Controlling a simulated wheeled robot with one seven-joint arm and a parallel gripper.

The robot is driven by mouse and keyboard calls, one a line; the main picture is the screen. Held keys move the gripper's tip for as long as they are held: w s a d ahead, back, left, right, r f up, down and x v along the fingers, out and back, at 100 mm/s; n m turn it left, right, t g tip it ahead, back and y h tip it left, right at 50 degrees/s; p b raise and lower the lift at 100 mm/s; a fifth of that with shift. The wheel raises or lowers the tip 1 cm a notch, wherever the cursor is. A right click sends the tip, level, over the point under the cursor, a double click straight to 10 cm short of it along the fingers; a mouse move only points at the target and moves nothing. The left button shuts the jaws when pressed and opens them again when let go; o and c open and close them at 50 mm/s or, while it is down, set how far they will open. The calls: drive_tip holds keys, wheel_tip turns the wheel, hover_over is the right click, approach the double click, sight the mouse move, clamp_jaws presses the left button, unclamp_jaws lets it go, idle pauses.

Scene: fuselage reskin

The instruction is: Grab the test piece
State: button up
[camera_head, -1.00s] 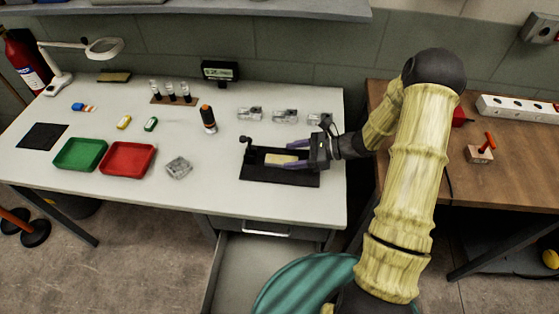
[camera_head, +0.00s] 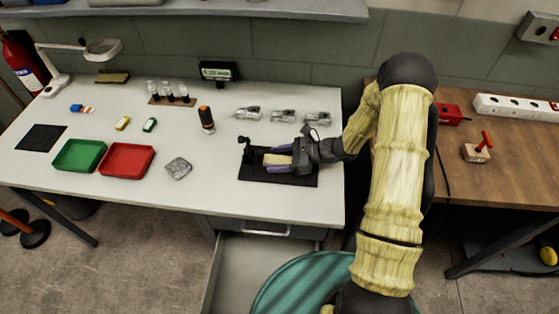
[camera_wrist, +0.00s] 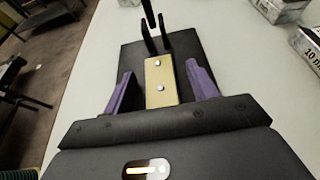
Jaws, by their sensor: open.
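The test piece (camera_head: 276,159) is a small beige plate lying on a black fixture base (camera_head: 290,180) on the white bench. In the wrist view the piece (camera_wrist: 160,76) shows two bright round fasteners on its face, and its far end lies by two black prongs of the fixture (camera_wrist: 154,42). My gripper (camera_head: 278,160) is open. Its purple fingers stand on either side of the piece; in the wrist view (camera_wrist: 161,84) a gap shows between each finger and the piece. The near end of the piece reaches toward the palm.
A black upright (camera_head: 246,150) stands at the fixture's left end. A black-and-orange cylinder (camera_head: 206,119), grey block (camera_head: 178,168), red tray (camera_head: 126,161) and green tray (camera_head: 79,155) are to the left. An open drawer (camera_head: 255,265) is below.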

sight(279, 159)
drive_tip(key=c, duration=1.1)
drive_tip(key=shift+r, duration=0.1)
wheel_tip(279, 159, up, 10)
drive_tip(key=shift+f, duration=0.1)
idle(0.3)
